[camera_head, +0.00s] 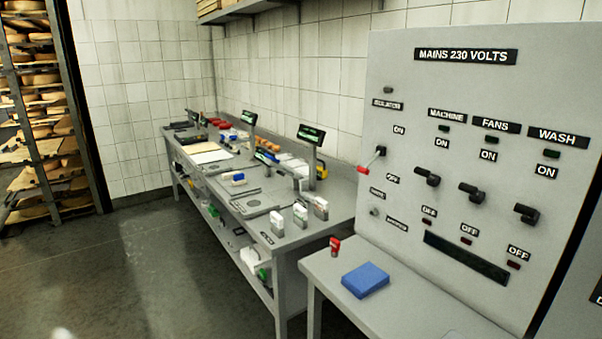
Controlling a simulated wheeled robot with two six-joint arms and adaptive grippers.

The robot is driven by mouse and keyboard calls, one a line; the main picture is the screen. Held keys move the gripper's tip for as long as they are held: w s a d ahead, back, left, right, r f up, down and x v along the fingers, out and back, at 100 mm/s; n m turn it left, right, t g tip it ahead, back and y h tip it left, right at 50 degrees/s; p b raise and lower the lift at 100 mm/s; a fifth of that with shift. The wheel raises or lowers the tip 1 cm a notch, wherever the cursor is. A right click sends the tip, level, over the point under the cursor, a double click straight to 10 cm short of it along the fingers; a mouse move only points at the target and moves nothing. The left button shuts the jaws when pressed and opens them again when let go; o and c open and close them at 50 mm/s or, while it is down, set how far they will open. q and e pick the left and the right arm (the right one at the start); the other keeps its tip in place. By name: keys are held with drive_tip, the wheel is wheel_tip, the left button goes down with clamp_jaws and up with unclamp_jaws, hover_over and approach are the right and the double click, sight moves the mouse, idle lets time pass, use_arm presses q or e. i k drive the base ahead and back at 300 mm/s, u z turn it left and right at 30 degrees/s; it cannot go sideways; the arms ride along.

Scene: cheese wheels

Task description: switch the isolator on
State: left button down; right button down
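The isolator (373,160) is on the left side of a grey panel (420,90) headed MAINS 230 VOLTS. Its lever has a red end and slants down and to the left from a dark pivot. The red end is nearer the height of the OFF label (392,179) than the ON label (399,130) above. Nothing touches the lever. Neither gripper can be made out in the head view. A small pale blurred shape shows at the bottom left edge, and I cannot tell what it is.
Black MACHINE (427,177), FANS (471,194) and WASH (526,213) switches are right of the isolator. A blue block (365,280) and a red item (335,246) are on the bench (325,271) below. A long worktable (285,248) stands left; open floor lies beyond.

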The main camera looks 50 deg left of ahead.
sight(370, 163)
drive_tip(key=u, duration=1.25)
drive_tip(key=k, duration=0.65)
drive_tip(key=u, duration=0.25)
drive_tip(key=i, duration=1.1)
